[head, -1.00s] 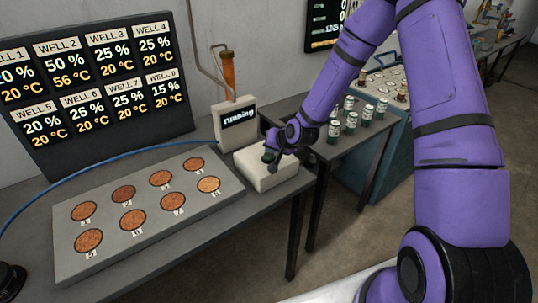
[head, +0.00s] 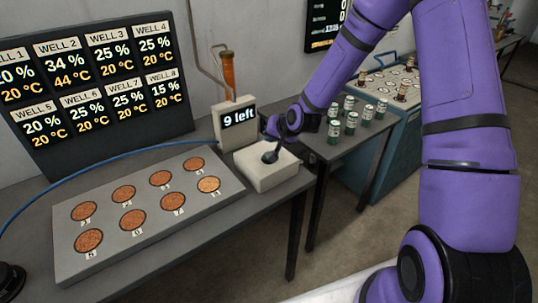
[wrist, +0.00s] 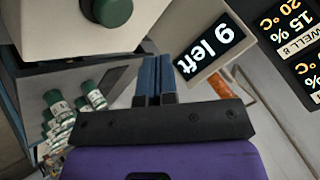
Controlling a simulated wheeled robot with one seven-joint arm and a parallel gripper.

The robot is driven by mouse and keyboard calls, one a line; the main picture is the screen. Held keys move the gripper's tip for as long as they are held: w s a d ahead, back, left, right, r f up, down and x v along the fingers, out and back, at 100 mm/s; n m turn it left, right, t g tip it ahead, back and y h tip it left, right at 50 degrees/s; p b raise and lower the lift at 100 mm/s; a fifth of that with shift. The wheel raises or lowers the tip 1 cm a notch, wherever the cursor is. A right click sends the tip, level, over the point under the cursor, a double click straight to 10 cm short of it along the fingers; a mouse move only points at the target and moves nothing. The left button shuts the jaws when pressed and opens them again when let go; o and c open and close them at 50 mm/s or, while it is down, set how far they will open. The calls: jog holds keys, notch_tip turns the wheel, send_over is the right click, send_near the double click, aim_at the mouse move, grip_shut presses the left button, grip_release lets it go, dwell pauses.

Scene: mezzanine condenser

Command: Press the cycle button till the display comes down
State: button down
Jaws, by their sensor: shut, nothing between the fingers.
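The cycle button is a dark green round knob (head: 270,156) on top of a white box (head: 268,175) at the right end of the bench. It also shows at the top of the wrist view (wrist: 113,10). My gripper (head: 268,127) is above the button and apart from it. In the wrist view its blue fingers (wrist: 153,75) are together with nothing between them. The small display (head: 239,116) behind the box reads "9 left". The large board (head: 95,90) shows WELL 2 at 34 % and 44 °C.
A grey plate (head: 150,215) with several round brown wells lies left of the box. A blue hose (head: 130,155) runs behind it. An orange-handled tool (head: 228,72) rises behind the small display. Several green-and-white vials (head: 350,118) stand on the side table to the right.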

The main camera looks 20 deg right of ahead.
jog(key=shift+r, duration=0.85)
jog(key=shift+r, duration=0.25)
jog(key=s+d+r+n+g+h, duration=0.1)
jog(key=s+d+r+n+h, duration=0.1)
jog(key=s+r, duration=0.7)
jog(key=s+d+r+n+g+h, duration=0.1)
jog(key=s+d+r+h, duration=0.1)
jog(key=s+r, duration=0.65)
jog(key=s+d+r, duration=0.1)
jog(key=s+r, duration=0.4)
jog(key=s, duration=0.5)
jog(key=s+d+r+n+g, duration=0.1)
jog(key=s+r, duration=0.5)
jog(key=s, duration=0.4)
jog(key=shift+d, duration=0.15)
jog(key=shift+r, duration=0.1)
dwell(1.1)
